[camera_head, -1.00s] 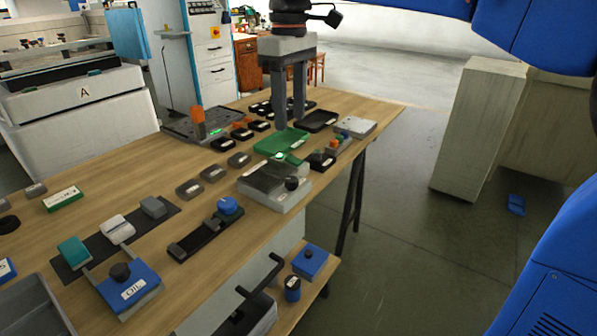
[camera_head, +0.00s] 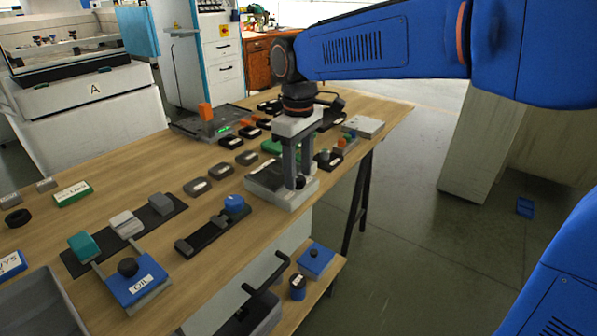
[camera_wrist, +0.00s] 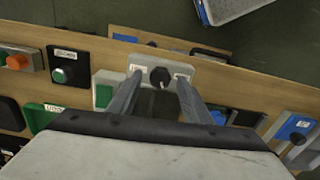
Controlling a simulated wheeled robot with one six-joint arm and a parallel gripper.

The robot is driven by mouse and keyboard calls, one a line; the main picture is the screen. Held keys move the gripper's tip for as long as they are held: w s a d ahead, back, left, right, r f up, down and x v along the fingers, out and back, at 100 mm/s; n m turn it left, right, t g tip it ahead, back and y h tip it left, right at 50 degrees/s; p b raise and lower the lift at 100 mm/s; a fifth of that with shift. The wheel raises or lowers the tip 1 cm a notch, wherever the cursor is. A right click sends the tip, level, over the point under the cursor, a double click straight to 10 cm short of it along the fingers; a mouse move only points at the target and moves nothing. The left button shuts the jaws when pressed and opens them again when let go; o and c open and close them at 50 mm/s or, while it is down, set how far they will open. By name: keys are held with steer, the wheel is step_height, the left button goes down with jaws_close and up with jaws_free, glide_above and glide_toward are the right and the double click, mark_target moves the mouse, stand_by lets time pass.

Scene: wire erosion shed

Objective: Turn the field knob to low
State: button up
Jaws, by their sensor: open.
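A black knob (camera_head: 300,182) sits on the front right part of a light grey box (camera_head: 283,202) near the table's front edge. In the wrist view the knob (camera_wrist: 159,76) has a pale pointer mark and a white label on each side, too small to read. My gripper (camera_head: 296,176) is above the box with its fingers pointing down. In the wrist view the open fingers (camera_wrist: 159,83) appear on either side of the knob, with a gap on both sides. I cannot tell how high the fingertips are above the box or whether they touch anything.
A black bar with a blue knob (camera_head: 234,203) lies left of the box. A green tray (camera_head: 271,146) and small blocks with coloured buttons (camera_head: 349,139) stand behind. A blue OIL box (camera_head: 137,287) is at the front left. Open floor lies to the right.

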mark_target(299, 177)
steer(key=shift+f, duration=0.2)
steer(key=c, duration=1.1)
steer(key=shift+o, duration=0.2)
steer(key=shift+n, duration=2.2)
steer(key=o, duration=1.1)
steer(key=shift+c, duration=0.2)
step_height(299, 177, up, 17)
steer(key=shift+r, duration=0.2)
steer(key=shift+d, duration=0.1)
